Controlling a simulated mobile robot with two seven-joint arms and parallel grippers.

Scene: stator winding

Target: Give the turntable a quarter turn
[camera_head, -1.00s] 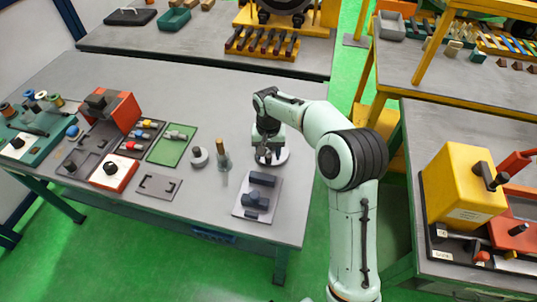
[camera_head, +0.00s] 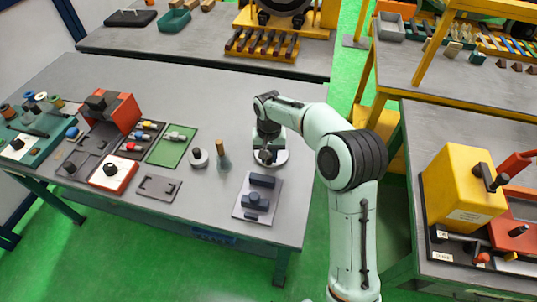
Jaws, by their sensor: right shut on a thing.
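The turntable (camera_head: 281,158) is a pale round disc on the grey table, near its right end. My right gripper (camera_head: 266,156) is over the disc, shut on a small part of the turntable that the gripper mostly hides. My right arm comes in from the lower right and covers part of the disc's far side. My left gripper is not in view.
A grey plate with dark blocks (camera_head: 258,196) lies just in front of the turntable. A wooden-handled tool (camera_head: 222,156) and a small round weight-like piece (camera_head: 198,157) stand to its left. A green mat (camera_head: 172,146) lies farther left.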

